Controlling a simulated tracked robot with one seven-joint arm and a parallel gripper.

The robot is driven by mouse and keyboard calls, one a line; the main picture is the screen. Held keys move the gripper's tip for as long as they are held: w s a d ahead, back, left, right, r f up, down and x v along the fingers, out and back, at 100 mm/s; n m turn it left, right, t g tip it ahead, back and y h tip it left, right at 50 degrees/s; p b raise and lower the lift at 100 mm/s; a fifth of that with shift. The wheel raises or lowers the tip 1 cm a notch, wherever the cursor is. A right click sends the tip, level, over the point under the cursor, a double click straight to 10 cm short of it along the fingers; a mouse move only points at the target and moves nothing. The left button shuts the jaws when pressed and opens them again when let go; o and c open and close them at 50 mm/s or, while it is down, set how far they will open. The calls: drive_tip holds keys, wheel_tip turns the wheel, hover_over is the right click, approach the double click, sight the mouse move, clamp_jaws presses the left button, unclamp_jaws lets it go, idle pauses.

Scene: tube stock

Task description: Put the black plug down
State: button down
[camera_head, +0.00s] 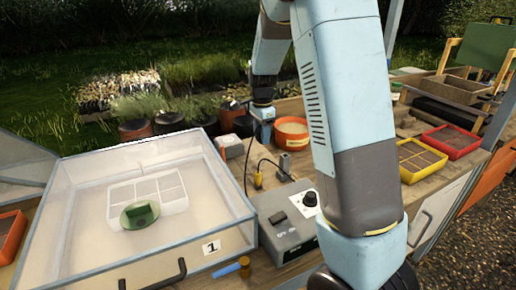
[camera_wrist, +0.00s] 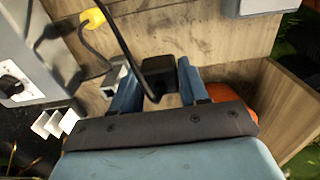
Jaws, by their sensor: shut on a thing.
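My gripper (camera_wrist: 157,80) is shut on the black plug (camera_wrist: 158,68), which sits between its two blue fingers in the wrist view. A black cable (camera_wrist: 122,42) runs from the plug up and to the left. The wooden bench top (camera_wrist: 190,22) shows beyond it; I cannot tell whether the plug touches the wood. In the head view my gripper (camera_head: 265,122) is at the back of the bench, behind the grey control box. The plug itself is hard to make out there.
A yellow plug (camera_head: 257,180) lies behind the grey control box (camera_head: 288,219) with its dial. An orange round pot (camera_head: 291,131) stands close to my gripper. A clear-walled case (camera_head: 100,165) fills the left. Yellow (camera_head: 421,160) and red (camera_head: 451,141) trays stand at right.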

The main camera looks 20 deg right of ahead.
hover_over(258, 156)
drive_tip(key=s, duration=0.1)
wheel_tip(258, 156, down, 6)
drive_tip(key=shift+f, duration=0.1)
drive_tip(key=shift+w+f, duration=0.6)
drive_tip(key=shift+f, duration=1.6)
drive_tip(key=shift+d+f, duration=0.1)
drive_tip(key=shift+f, duration=0.5)
drive_tip(key=c, duration=0.6)
unclamp_jaws()
drive_tip(key=shift+o, duration=0.2)
